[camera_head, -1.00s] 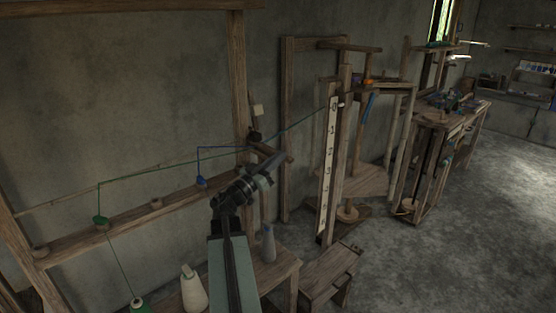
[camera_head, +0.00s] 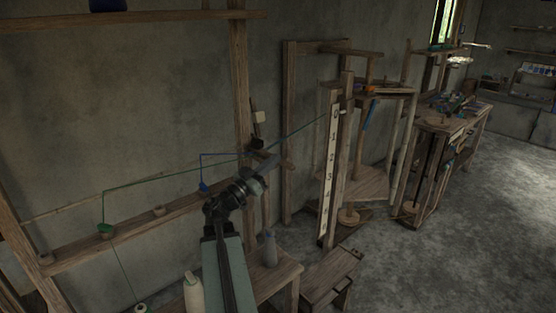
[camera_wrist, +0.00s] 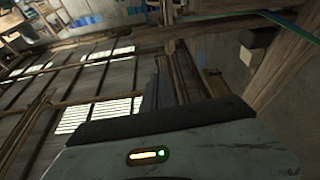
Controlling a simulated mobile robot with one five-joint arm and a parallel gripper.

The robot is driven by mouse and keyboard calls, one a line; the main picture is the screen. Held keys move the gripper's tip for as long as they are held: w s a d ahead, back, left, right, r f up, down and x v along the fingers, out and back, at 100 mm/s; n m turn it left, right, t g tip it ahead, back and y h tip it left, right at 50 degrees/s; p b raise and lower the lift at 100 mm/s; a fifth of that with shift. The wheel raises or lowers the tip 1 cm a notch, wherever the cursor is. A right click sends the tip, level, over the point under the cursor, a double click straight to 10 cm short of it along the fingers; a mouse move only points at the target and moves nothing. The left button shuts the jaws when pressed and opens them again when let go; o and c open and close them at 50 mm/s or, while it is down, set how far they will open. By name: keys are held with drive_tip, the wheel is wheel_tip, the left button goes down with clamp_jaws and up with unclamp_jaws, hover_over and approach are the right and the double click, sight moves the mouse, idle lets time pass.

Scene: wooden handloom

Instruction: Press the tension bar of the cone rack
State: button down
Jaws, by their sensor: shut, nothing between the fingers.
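The cone rack is a wooden frame with an upright post (camera_head: 241,85) and a cone rail (camera_head: 140,223) against the wall. The short wooden tension bar (camera_head: 284,162) sticks out from the post, with green and blue thread running to it. My gripper (camera_head: 269,163) is shut and empty, its tip just in front of the bar; I cannot tell whether they touch. It partly hides the bar and post. In the wrist view, the dark gripper fingers (camera_wrist: 158,82) point up from the body. A wooden beam (camera_wrist: 287,62) with thread across it is to their right.
A numbered upright board (camera_head: 330,170) is right of the rack. Floor is clear at far right.

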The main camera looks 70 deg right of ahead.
drive_tip(key=b+v, duration=0.1)
drive_tip(key=v, duration=0.5)
drive_tip(key=shift+w+a+b, duration=0.2)
drive_tip(key=shift+a+b, duration=0.05)
drive_tip(key=shift+b, duration=0.05)
drive_tip(key=w+a+f+n+t+y+p, duration=0.35)
drive_tip(key=w+a+f+n+y, duration=0.2)
drive_tip(key=w+a+f, duration=0.5)
drive_tip(key=w+a+f+n+t+y+p, duration=0.3)
drive_tip(key=w+a+f+n+t+y, duration=0.3)
drive_tip(key=w+a, duration=0.65)
drive_tip(key=w+a+f+n+y+p, duration=0.2)
drive_tip(key=a+n+y, duration=0.2)
drive_tip(key=a, duration=1.4)
drive_tip(key=w+a+f+n+y+p, duration=0.1)
drive_tip(key=a+n, duration=0.5)
drive_tip(key=a, duration=1.2)
wheel_tip(320, 180, down, 2)
drive_tip(key=y+p, duration=0.1)
drive_tip(key=y, duration=0.2)
drive_tip(key=shift+w+n, duration=0.35)
drive_tip(key=shift+f, duration=0.1)
